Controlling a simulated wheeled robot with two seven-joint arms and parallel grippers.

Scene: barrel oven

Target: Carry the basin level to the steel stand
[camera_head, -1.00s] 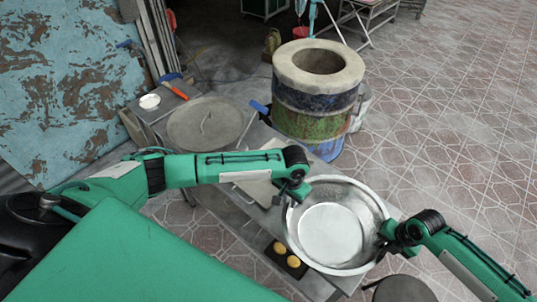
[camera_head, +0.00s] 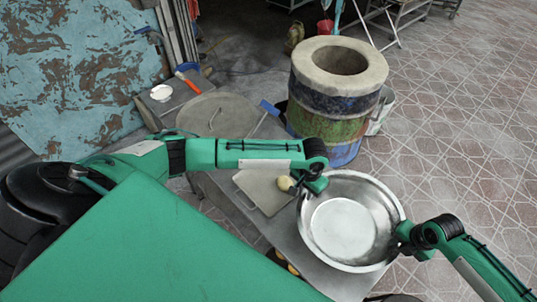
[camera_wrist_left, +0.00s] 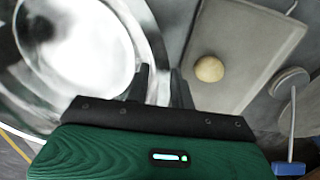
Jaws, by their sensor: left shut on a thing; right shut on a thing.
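The wide silver metal basin (camera_head: 342,230) is held between my two grippers, over the right part of the long grey table (camera_head: 232,212). It looks roughly level and its inside looks empty. My left gripper (camera_head: 302,192) is shut on its left rim. In the left wrist view the basin (camera_wrist_left: 75,50) rim passes at the fingers of my left gripper (camera_wrist_left: 160,85). My right gripper (camera_head: 398,243) is shut on the rim at the lower right. The gap under the basin is hidden. I cannot tell for sure which thing is the steel stand.
A barrel oven (camera_head: 335,110) stands behind the basin. A pale board (camera_head: 262,200) with a dough ball (camera_head: 284,183) lies left of the basin. A round lid (camera_head: 210,117) lies further left. Metal-legged racks (camera_head: 378,22) stand at the back. The tiled floor (camera_head: 470,130) is open at right.

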